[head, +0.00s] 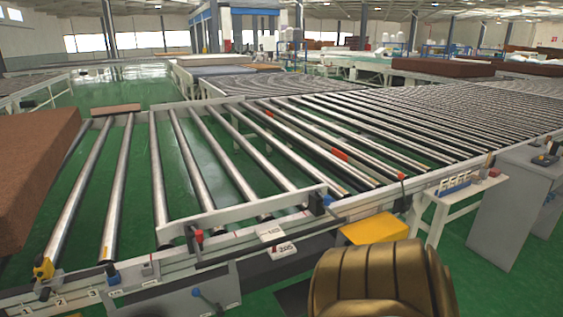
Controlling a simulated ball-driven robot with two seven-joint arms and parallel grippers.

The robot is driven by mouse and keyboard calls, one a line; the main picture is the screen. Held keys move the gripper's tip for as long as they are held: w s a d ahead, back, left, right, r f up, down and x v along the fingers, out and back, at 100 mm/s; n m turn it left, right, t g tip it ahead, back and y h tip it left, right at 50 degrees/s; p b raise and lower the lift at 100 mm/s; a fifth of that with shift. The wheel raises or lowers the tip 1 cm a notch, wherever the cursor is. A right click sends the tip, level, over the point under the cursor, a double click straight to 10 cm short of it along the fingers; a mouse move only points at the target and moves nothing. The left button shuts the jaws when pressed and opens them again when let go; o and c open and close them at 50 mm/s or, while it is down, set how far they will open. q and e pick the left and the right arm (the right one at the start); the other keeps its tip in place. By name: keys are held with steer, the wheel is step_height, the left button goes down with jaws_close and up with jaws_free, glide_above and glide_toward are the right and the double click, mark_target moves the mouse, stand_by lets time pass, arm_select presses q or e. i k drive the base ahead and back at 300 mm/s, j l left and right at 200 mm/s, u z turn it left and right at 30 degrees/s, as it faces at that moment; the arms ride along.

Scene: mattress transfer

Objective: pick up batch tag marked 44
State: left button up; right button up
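Two small white tags lie on the front rail of the roller conveyor. The upper tag (271,234) and the lower tag (282,250) carry dark marks that are too small to read surely. I cannot make out a 44 on any tag. A small rack of blue-and-white pieces (455,185) stands on a white side stand at the right; whether it holds tags is too small to tell.
The roller conveyor (165,205) fills the middle. A brown mattress block (36,170) lies at the left. A yellow box (374,229) sits below the front rail, and a grey cabinet (508,210) stands at the right. Green floor (455,275) is open at the lower right.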

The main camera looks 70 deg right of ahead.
mark_target(467, 174)
steer(key=k+l+z, duration=0.1)
steer(key=z, duration=1.55)
steer(key=l+z, duration=1)
steer(key=z, duration=0.15)
steer(key=i+l, duration=0.15)
steer(key=l, duration=0.2)
steer(key=i+l+z, duration=0.15)
steer(key=l, duration=0.2)
steer(key=i+l, duration=0.1)
steer(key=l, duration=0.25)
